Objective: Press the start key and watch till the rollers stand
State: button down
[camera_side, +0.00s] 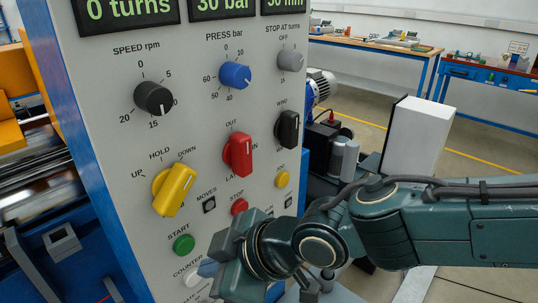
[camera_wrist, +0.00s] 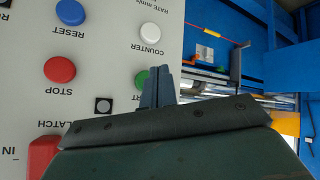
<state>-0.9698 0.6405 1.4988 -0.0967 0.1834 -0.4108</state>
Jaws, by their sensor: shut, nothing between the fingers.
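The green START key (camera_side: 183,244) sits low on the grey control panel (camera_side: 120,180). In the wrist view the START key (camera_wrist: 140,77) is partly hidden behind my fingers. My gripper (camera_wrist: 160,72) is shut and empty, its tips in front of the panel beside the key. In the side view my gripper (camera_side: 222,243) is right of the key, apart from it in the picture; I cannot tell its depth to the panel. The rollers (camera_side: 35,165) at the left edge look blurred. The turns display (camera_side: 130,10) reads 0.
The red STOP key (camera_side: 239,206) and yellow selector (camera_side: 174,189) are above START. The red latch knob (camera_side: 238,155) is higher. The white COUNTER key (camera_wrist: 152,36) is close to START, near my fingers. The small MOVES lamp (camera_side: 209,204) is dark.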

aim_at(185, 246)
jog(key=shift+w+a, duration=0.8)
